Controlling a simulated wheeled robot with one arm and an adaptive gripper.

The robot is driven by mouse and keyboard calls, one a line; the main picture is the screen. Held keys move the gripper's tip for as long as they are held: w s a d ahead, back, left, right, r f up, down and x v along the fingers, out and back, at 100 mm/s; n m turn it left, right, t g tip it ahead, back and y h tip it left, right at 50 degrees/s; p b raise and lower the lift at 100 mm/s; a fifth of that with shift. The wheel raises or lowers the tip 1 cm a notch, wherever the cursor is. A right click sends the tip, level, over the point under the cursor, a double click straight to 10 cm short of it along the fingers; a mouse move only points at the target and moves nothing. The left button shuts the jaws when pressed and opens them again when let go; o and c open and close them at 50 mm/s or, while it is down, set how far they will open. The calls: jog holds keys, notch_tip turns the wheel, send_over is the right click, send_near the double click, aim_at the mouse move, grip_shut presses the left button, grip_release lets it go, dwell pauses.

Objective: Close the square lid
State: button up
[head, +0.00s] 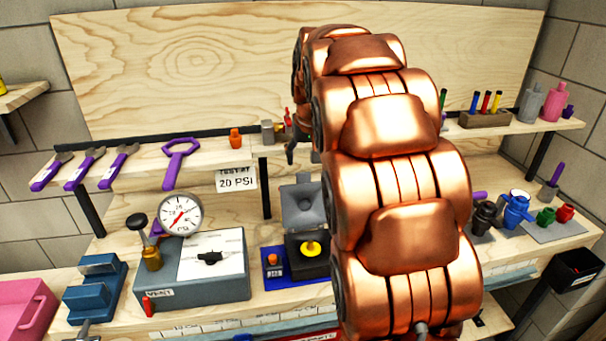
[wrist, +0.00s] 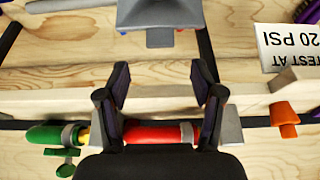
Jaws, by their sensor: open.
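The square lid (head: 303,205) is grey and stands raised, hinged at the back of a dark box (head: 308,266). A yellow round knob (head: 311,248) shows inside the open box. A grey piece at the top edge of the wrist view, apparently the lid (wrist: 165,12), is cut off by the frame. My gripper (wrist: 160,70) is open and empty, its two dark fingers spread apart. In the head view my gripper (head: 292,152) is mostly hidden behind my copper arm, near the shelf, above and behind the lid. It looks apart from the lid.
A shelf (head: 215,165) runs behind, with a 20 PSI sign (head: 237,179). A red cylinder (wrist: 160,134) lies below my fingers in the wrist view.

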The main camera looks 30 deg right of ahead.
aim_at(303, 173)
jog(key=shift+p+x, duration=0.9)
jog(key=shift+x, duration=3)
grip_shut()
